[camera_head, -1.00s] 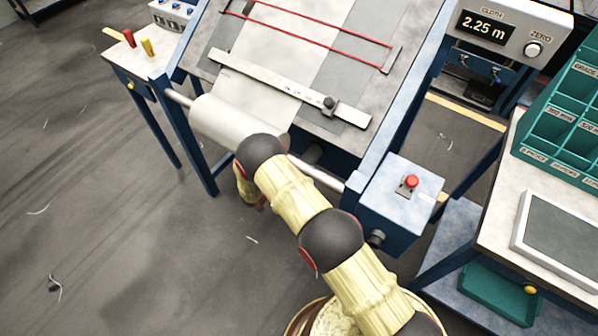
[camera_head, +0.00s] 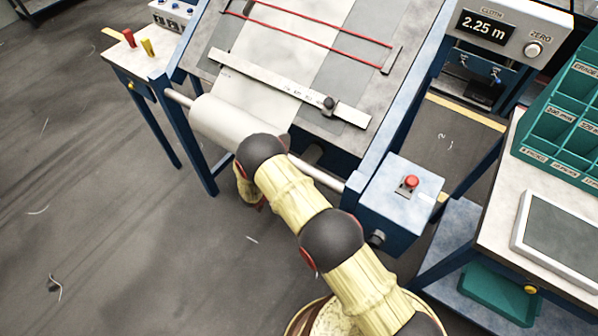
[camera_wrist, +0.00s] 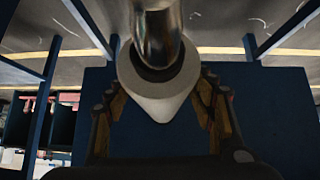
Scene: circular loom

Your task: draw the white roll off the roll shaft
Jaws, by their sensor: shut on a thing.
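The white roll (camera_head: 222,121) sits around the metal roll shaft (camera_head: 322,176) at the front edge of the sloped table, with white cloth running up from it. In the wrist view the white roll (camera_wrist: 158,98) shows end-on, with the shiny shaft (camera_wrist: 157,40) coming out of its core. My gripper (camera_wrist: 165,110) has one finger on each side of the roll and is shut on it. In the head view my arm hides the gripper and the roll's right end.
A blue box with a red button (camera_head: 411,182) stands at the shaft's right end. A metal bar (camera_head: 290,88) lies across the cloth on the table (camera_head: 375,95). A side stand (camera_head: 118,55) is at the left. The floor in front is open.

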